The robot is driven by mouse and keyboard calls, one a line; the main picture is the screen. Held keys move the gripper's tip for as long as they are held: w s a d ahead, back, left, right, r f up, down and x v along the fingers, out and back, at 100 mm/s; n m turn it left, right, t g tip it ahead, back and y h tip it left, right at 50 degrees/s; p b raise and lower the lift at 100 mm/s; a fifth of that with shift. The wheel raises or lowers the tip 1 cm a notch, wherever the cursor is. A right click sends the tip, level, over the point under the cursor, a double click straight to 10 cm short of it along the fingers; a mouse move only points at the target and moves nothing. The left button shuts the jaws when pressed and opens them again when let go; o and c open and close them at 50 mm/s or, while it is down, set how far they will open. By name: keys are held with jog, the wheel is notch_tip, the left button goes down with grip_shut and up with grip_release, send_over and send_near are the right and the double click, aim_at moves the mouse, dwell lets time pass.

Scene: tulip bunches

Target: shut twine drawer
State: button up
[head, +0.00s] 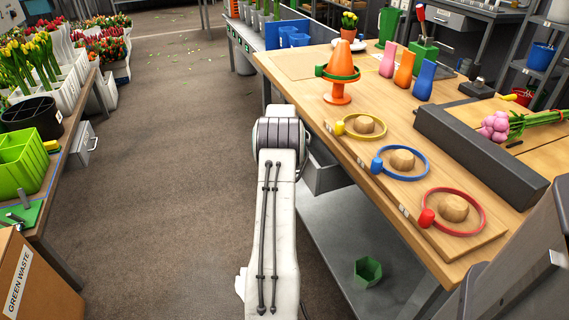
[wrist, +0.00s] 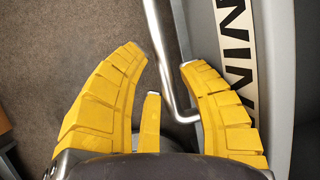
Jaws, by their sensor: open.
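A grey drawer (head: 328,174) stands out from under the near left side of the wooden worktable, partly hidden behind my arm. In the wrist view, a grey drawer front (wrist: 219,40) carries a white label (wrist: 239,40) with large black letters, only partly in frame. Its metal bar handle (wrist: 166,50) runs down between my yellow fingers and bends right near the right finger. My gripper (wrist: 163,62) is open around the handle; I cannot tell whether a finger touches it. The head view does not show my gripper's fingers.
The worktable (head: 290,66) holds yellow, blue and red rings around round pads, an orange cone, vases and a long dark box. A green pot (head: 368,270) sits on the lower shelf. Clear floor (head: 180,130) lies left of my arm, up to a flower bench.

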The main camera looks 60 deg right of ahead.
jog(key=v, duration=1.2)
